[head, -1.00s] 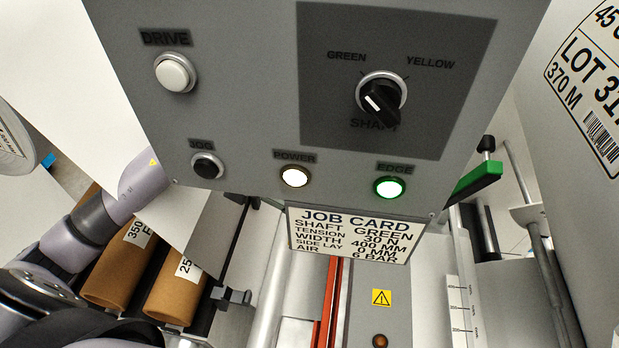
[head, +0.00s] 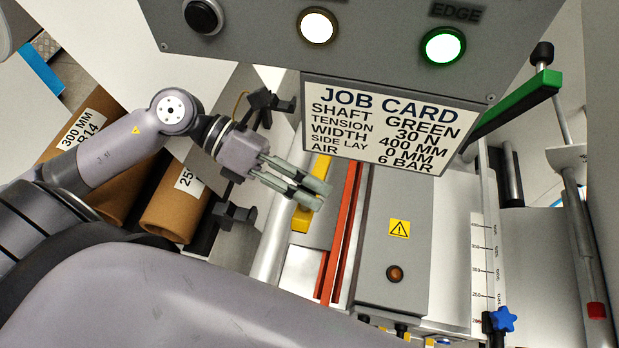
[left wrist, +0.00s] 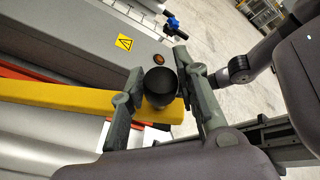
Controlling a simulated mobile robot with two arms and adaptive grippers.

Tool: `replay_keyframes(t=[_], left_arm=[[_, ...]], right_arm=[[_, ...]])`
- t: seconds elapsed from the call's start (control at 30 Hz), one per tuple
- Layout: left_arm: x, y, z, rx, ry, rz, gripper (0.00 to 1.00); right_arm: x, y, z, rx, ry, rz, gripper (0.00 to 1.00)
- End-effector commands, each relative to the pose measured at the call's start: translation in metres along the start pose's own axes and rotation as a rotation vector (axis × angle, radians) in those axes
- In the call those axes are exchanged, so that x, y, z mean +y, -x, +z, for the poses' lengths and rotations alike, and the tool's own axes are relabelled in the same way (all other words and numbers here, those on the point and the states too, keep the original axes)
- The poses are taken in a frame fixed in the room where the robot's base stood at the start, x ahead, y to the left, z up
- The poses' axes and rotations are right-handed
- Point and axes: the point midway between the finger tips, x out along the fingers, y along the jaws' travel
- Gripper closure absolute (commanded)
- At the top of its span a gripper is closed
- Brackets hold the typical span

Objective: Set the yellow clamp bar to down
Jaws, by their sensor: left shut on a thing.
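The yellow clamp bar (head: 303,218) shows in the head view beside and partly behind my left gripper (head: 320,195). In the left wrist view the bar (left wrist: 65,96) runs from the left edge to a round black knob (left wrist: 160,82) near its end. The fingers of my left gripper (left wrist: 160,68) stand on either side of the knob and are shut on it. The gripper hides part of the bar in the head view. I cannot tell the bar's exact tilt. My right gripper is not in view.
A grey panel with a job card (head: 388,125) hangs just above my left gripper. Red rails (head: 340,230) and a grey box with a warning label (head: 399,229) lie to its right. Brown cores (head: 175,215) are at left, a green lever (head: 515,103) at upper right.

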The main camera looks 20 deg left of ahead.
Motion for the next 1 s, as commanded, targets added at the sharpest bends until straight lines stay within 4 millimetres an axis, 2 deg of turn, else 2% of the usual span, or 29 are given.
replay_keyframes(t=[0.1, 0.13, 0.37, 0.83, 1.0], left_arm=[[0.000, 0.000, -0.002, 0.006, 0.008, -0.003, 1.00], [0.000, 0.000, -0.002, 0.006, 0.008, -0.003, 0.71], [0.000, 0.000, -0.001, 0.003, 0.004, -0.002, 0.55], [0.000, 0.001, 0.000, 0.001, 0.001, 0.000, 0.54], [0.001, 0.014, -0.001, 0.001, 0.006, 0.003, 0.54]], right_arm=[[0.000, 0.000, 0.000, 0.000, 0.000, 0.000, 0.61], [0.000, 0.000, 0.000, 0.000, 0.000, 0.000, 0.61], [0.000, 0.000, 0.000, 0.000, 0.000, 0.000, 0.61], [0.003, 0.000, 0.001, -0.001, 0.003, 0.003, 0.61], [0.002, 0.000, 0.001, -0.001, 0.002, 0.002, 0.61]])
